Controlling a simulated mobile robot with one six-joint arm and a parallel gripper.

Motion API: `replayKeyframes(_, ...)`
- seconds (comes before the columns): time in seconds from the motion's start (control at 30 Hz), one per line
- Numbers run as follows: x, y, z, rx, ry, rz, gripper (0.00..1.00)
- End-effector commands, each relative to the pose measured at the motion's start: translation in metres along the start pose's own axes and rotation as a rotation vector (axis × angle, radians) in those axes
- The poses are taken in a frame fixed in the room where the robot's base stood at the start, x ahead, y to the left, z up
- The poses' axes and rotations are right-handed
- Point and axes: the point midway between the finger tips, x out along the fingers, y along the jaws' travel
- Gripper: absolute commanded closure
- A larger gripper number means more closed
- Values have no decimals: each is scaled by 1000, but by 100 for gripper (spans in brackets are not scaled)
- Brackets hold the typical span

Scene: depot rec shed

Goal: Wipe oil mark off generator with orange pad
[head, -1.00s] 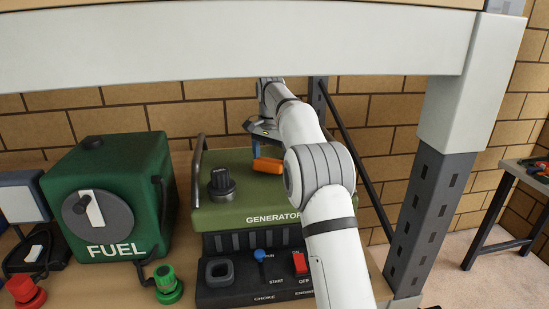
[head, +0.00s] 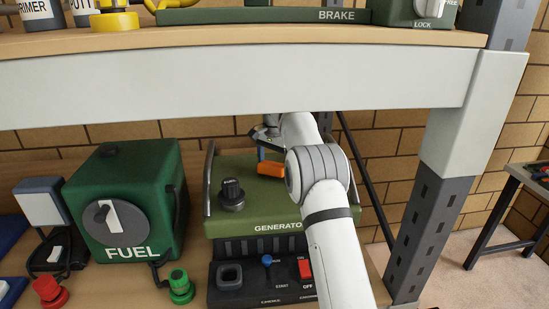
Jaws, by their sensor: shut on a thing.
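The green generator (head: 255,216) stands on the lower shelf, with a black knob on its top and a switch panel at its front. The orange pad (head: 271,169) is at the rear part of the generator's top. My gripper (head: 267,150) is shut on the pad from above and behind. The pad appears to touch or hover just over the top; I cannot tell which. My white arm covers the generator's right side. No oil mark shows; it may be under the pad or behind the arm.
An upper shelf (head: 240,80) spans above the arm, with a brake unit (head: 343,15) on it. A shelf post (head: 425,225) stands to the right. The green fuel tank (head: 125,205) is left of the generator, with red (head: 47,288) and green (head: 180,285) fittings in front.

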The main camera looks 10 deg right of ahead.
Motion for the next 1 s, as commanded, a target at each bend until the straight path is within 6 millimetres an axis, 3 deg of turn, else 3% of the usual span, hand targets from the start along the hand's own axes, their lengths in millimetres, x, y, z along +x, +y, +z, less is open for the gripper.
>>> replayKeyframes(0.7, 6, -25, -25, 0, 1, 0, 39)
replayKeyframes(1.0, 6, -26, -26, 0, 0, 1, 39)
